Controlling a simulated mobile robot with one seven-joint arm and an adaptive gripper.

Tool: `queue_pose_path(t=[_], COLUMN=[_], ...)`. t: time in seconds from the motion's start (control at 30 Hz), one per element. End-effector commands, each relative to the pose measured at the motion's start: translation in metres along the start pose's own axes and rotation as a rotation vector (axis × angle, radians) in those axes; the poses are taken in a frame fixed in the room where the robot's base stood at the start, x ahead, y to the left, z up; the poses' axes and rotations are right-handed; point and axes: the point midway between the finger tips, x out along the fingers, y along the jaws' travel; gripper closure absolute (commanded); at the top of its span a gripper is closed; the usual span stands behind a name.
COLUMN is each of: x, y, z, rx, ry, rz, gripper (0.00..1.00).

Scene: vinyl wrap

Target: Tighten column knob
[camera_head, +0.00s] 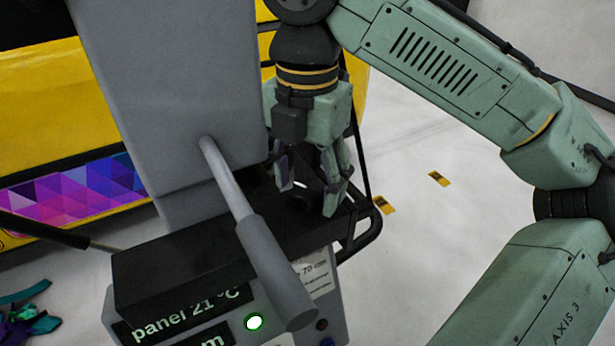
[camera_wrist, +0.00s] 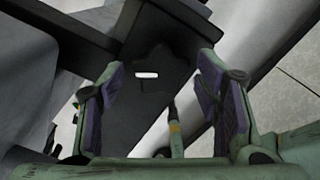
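The grey column (camera_head: 170,90) stands on a black base (camera_head: 190,262) in the head view. A lever with a thick grey grip (camera_head: 275,270) sticks out of the column toward the camera. My gripper (camera_head: 308,190) points down just right of the column, over the far end of the black base. In the wrist view my gripper (camera_wrist: 160,75) shows two spread fingers with purple pads.
A control panel (camera_head: 254,322) with a green-lit button is below the base. A black tubular frame (camera_head: 372,222) runs on the right. A yellow vehicle body (camera_head: 50,95) with a patterned strip is behind the column. Pale floor (camera_head: 415,275) is open at right.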

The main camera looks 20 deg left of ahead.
Motion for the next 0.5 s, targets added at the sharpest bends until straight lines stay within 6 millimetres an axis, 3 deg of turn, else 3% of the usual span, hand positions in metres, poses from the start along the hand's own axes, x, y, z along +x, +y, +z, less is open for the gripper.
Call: queue_pose_path(t=[0.5], x=[-0.0003], y=[-0.0001], z=[0.0002], rx=[0.0], ry=[0.0], rz=[0.0], gripper=[0.79])
